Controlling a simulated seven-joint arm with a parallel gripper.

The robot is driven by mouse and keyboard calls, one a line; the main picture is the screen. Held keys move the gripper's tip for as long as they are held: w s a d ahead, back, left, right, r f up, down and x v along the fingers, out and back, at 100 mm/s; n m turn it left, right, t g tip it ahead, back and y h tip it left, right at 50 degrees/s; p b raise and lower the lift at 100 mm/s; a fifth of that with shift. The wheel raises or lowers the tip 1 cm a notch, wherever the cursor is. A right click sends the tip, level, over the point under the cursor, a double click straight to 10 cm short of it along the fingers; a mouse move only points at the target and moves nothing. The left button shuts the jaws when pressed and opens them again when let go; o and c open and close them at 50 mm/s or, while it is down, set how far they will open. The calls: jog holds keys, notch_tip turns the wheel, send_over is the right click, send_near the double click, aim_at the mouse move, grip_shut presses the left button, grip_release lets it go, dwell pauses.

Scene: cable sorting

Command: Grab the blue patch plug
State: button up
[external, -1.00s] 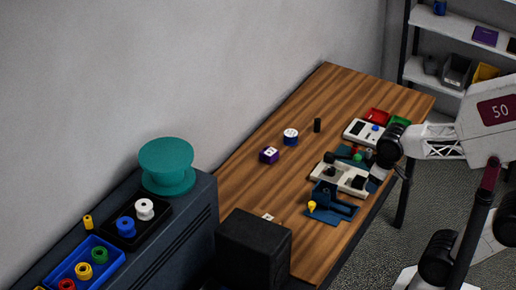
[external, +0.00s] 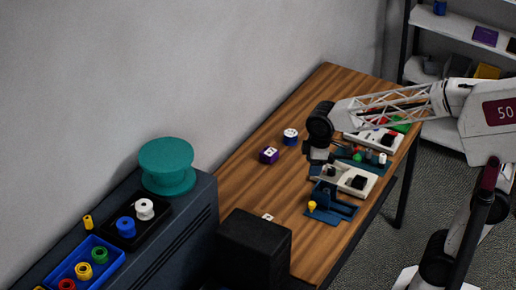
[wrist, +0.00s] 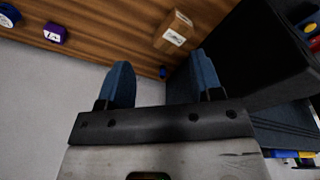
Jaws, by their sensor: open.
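In the external view my gripper (external: 318,165) hangs over the middle of the table, behind the beige fixture.
A cardboard box (wrist: 174,30) lies near the large black box (external: 253,245). A purple cube (external: 269,155) and blue-and-white round piece (external: 290,137) stand left of my gripper. The beige fixture (external: 355,178) and blue holder (external: 330,205) are at the front.

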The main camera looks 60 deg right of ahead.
jog(key=w+a+f+n, duration=0.4)
jog(key=w+f, duration=0.2)
jog(key=w, duration=0.5)
jog(key=w+a+f+n+g, duration=0.1)
jog(key=w+a+f+n, duration=0.3)
jog(key=w, duration=0.7)
jog(key=w+a+f+n, duration=0.4)
jog(key=w+a+f, duration=0.2)
jog(key=w+f, duration=0.3)
jog(key=shift+w+g, duration=0.3)
jog(key=shift+w, duration=0.7)
jog(key=shift+w+a+f, duration=0.15)
jog(key=shift+w+f, duration=0.15)
jog(key=shift+f, duration=1.25)
jog(key=shift+f, duration=2.65)
